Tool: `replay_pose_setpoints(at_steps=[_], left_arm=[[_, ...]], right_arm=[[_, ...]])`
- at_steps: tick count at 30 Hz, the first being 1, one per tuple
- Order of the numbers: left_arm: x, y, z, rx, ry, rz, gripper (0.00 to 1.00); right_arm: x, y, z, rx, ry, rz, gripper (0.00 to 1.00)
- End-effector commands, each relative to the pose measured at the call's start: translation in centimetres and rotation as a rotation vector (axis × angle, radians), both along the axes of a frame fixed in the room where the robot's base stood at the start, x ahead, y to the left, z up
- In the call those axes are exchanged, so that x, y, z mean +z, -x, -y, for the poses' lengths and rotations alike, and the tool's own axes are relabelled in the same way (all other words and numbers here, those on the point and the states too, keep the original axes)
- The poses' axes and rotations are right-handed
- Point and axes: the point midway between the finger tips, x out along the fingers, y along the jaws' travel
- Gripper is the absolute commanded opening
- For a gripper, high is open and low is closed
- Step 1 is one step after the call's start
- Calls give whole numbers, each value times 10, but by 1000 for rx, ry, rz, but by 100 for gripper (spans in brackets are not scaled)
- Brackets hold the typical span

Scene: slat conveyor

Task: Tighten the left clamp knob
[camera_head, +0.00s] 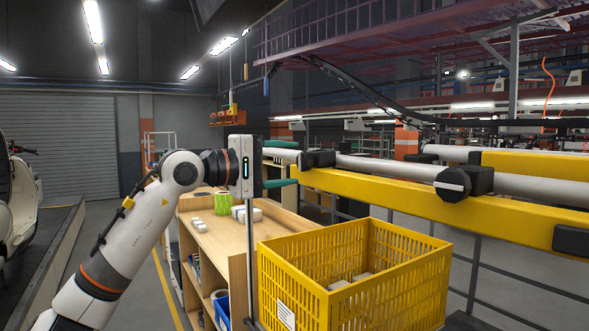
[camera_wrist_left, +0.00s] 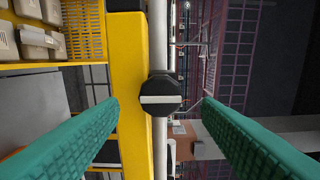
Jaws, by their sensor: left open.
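The left clamp knob (camera_head: 307,160) is black and sits on the pale rail above the yellow beam, close to my left gripper. In the left wrist view the knob (camera_wrist_left: 160,90) is round, with a white bar lying crosswise on its face. My left gripper (camera_head: 296,164) is open, its two green fingers pointing toward the knob. In the left wrist view the gripper (camera_wrist_left: 160,102) has a finger on each side of the knob, with clear gaps and no visible contact. Whether the fingertips reach as deep as the knob is unclear. My right gripper is not in view.
Another black clamp knob (camera_head: 453,185) with a white bar sits farther right on the rail. The yellow beam (camera_head: 390,191) runs beneath the rail. A yellow crate (camera_head: 352,285) with pale items stands below, beside a wooden shelf bench (camera_head: 222,240).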

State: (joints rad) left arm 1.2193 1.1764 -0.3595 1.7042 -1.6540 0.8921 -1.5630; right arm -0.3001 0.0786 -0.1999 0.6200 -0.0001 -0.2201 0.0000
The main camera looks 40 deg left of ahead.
Motion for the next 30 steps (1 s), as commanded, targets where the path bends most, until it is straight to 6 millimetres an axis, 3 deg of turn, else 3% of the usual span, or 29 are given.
replay_pose_setpoints(at_steps=[6, 13, 30], left_arm=[[-6, 45, -20, 4, -2, 1, 58], [-4, 78, -33, 2, -2, 0, 58], [-1, 86, -35, -1, -1, -1, 58]], right_arm=[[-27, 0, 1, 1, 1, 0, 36], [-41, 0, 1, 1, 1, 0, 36], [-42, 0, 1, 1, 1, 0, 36]])
